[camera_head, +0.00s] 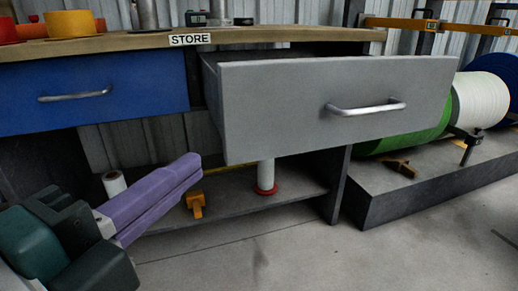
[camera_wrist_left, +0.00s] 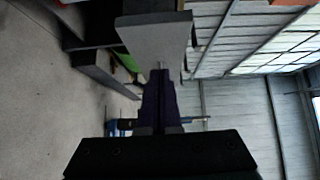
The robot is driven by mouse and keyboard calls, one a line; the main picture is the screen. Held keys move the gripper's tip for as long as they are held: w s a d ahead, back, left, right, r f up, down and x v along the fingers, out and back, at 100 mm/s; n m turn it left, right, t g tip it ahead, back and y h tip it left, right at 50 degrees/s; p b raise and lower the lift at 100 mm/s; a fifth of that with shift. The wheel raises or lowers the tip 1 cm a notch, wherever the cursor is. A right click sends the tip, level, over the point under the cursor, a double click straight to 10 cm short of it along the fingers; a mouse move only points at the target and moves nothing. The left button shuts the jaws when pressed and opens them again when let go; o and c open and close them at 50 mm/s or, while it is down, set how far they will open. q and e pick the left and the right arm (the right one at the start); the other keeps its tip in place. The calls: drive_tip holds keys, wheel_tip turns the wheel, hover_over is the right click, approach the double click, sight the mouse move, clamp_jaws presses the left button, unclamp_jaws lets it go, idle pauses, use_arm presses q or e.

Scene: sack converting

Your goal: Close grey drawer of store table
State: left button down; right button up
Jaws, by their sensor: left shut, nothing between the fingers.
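The grey drawer (camera_head: 275,105) of the store table (camera_head: 290,34) is pulled out, its front standing well forward of the table. Its silver bar handle (camera_head: 365,107) faces me. The blue drawer (camera_head: 130,88) beside it on the left looks shut. My left gripper (camera_head: 195,170) has purple fingers, shut and empty, in front of the table, below and left of the grey drawer front and apart from it. In the left wrist view the purple fingers (camera_wrist_left: 160,75) point toward the grey drawer front (camera_wrist_left: 155,35). My right gripper is not in view.
A lower shelf (camera_head: 235,200) under the table holds a white roll on a red base (camera_head: 266,178) and an orange item (camera_head: 196,204). Large green (camera_head: 405,140) and white (camera_head: 480,100) rolls stand on a dark platform at the right. The floor (camera_head: 300,255) in front is clear.

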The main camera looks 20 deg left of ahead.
use_arm(q)
approach(248, 109)
drive_tip(key=w+d, duration=0.3)
drive_tip(key=shift+w+a+f, duration=0.15)
drive_tip(key=shift+w+a, duration=0.45)
drive_tip(key=shift+w, duration=0.25)
drive_tip(key=shift+w+a, duration=0.55)
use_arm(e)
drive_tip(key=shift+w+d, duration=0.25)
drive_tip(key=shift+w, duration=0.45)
use_arm(q)
drive_tip(key=shift+w, duration=0.1)
